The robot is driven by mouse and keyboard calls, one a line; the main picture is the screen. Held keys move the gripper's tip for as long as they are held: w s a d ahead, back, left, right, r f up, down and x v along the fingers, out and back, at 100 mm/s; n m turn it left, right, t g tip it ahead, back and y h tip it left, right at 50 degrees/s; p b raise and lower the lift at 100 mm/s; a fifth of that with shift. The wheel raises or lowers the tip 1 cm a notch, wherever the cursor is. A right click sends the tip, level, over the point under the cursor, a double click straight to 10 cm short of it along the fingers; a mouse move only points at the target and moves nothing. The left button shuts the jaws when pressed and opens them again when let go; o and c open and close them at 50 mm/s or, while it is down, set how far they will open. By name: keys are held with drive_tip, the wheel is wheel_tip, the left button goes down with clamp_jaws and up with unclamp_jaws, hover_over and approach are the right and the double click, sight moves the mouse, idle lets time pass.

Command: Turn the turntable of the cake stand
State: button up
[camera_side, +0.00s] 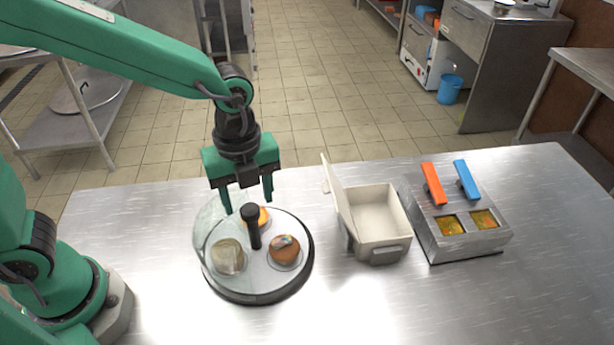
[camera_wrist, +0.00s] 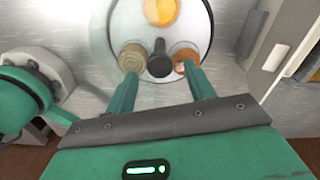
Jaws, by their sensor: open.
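The cake stand's round, pale turntable (camera_side: 258,280) has a dark rim and sits on the steel table. A black upright knob (camera_side: 252,227) rises from its middle. A pale round cake (camera_side: 229,258), a brown one (camera_side: 286,250) and a partly hidden orange one (camera_side: 263,217) sit around the knob. A clear curved cover (camera_side: 206,228) shows at the left side. My gripper (camera_side: 247,203) is open and empty, pointing down over the stand. In the wrist view, the knob (camera_wrist: 159,63) shows between the fingertips (camera_wrist: 161,74); I cannot tell whether they touch it.
Right of the stand is a cream box (camera_side: 383,215) with its lid (camera_side: 338,199) standing open. Further right is a steel unit (camera_side: 462,245) with an orange handle (camera_side: 433,184) and a blue handle (camera_side: 466,180). The table's front right is clear.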

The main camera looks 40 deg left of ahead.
drive_tip(key=shift+r, duration=2.85)
